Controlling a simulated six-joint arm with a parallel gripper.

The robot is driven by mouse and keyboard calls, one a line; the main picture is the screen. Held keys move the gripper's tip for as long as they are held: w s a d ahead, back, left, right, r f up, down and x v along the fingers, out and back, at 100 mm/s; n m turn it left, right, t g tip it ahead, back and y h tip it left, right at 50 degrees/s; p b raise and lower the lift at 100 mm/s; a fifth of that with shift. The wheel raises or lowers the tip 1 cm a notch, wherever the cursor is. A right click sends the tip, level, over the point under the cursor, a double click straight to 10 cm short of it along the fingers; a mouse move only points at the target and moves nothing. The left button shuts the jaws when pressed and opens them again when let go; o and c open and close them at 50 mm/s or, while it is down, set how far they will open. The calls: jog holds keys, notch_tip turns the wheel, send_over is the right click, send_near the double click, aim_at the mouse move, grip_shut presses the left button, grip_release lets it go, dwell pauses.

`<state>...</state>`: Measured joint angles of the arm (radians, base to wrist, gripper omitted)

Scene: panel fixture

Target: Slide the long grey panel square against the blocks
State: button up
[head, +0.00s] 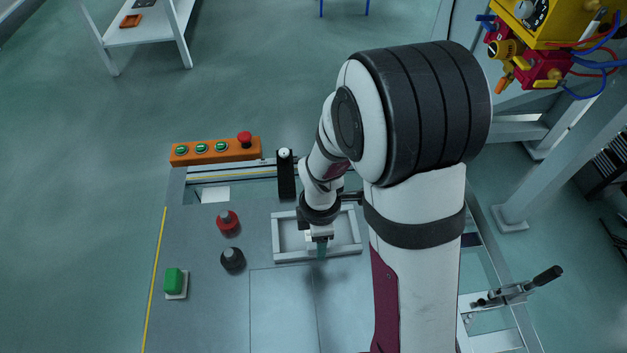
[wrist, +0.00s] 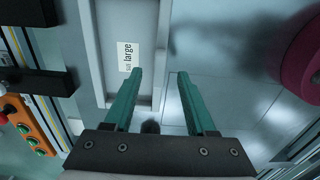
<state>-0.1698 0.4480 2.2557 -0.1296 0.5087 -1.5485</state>
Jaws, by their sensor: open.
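A flat grey rectangle (head: 281,305) with thin edge lines lies on the table in front of the grey tray in the head view. It may be the long panel, but it barely stands out from the table. A grey surface with seams (wrist: 225,45) also shows right of the tray in the wrist view. My gripper (head: 320,254) is over the tray's near edge; its teal fingers (wrist: 163,72) are apart with nothing between them. A black upright block (head: 286,178) stands behind the tray; I cannot tell whether it is one of the task's blocks.
The grey tray (head: 276,238) bears a "large" label (wrist: 126,56) in the wrist view. A red knob (head: 228,222), a black knob (head: 232,260) and a green button (head: 175,283) stand at left. An orange button box (head: 215,151) is behind; a toggle clamp (head: 512,292) is at right.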

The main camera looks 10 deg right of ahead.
aim_at(290, 244)
notch_tip(290, 244, down, 4)
jog(key=shift+f, duration=0.2)
grip_shut()
jog(key=shift+d, duration=0.1)
dwell(1.4)
jog(key=shift+w, duration=0.5)
jog(key=shift+w, duration=0.3)
jog(key=shift+w, duration=1.25)
jog(key=shift+w, duration=0.3)
